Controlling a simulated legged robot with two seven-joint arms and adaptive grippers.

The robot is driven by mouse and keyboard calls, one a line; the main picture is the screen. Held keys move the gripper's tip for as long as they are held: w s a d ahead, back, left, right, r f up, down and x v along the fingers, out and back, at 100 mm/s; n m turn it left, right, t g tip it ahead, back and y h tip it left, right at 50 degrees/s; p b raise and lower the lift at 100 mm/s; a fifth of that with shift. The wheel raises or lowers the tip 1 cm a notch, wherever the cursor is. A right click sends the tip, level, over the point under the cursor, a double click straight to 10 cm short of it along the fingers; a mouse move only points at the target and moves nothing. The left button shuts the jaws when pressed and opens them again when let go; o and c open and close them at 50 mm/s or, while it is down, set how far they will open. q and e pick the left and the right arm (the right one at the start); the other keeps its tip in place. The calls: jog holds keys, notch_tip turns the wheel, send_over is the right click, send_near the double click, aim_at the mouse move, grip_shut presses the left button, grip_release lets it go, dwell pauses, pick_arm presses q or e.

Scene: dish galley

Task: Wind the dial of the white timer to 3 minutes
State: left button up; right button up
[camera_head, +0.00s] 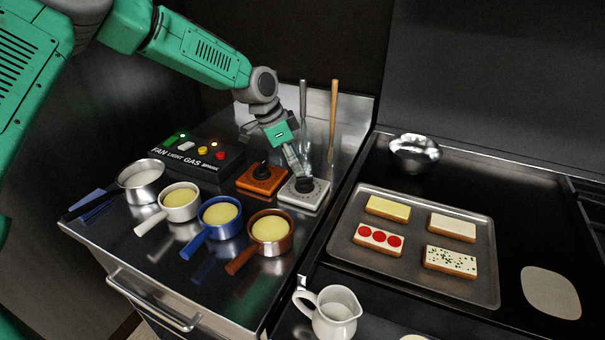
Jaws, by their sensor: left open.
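The white timer (312,200) sits on the steel counter, at the right of the row of devices. Its dark dial (304,185) is on top. My left gripper (298,172) comes down from above with its fingers at the dial. The gripper is open; whether the fingers touch the dial cannot be told. The dial's markings are too small to read. An orange timer (262,182) with a black dial stands just left of the white one. My right gripper is not in view.
A control box (190,160) with coloured buttons stands left of the timers. Several handled pans, one a blue pan (220,232), stand in front. A spatula and a wooden-handled tool (333,110) stand upright behind. A tray (345,240) of toasts and a milk jug (330,318) are to the right.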

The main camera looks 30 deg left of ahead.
pick_arm(q)
jog(key=v, duration=0.5)
jog(key=shift+a, duration=0.1)
jog(key=shift+f, duration=0.1)
dwell(0.3)
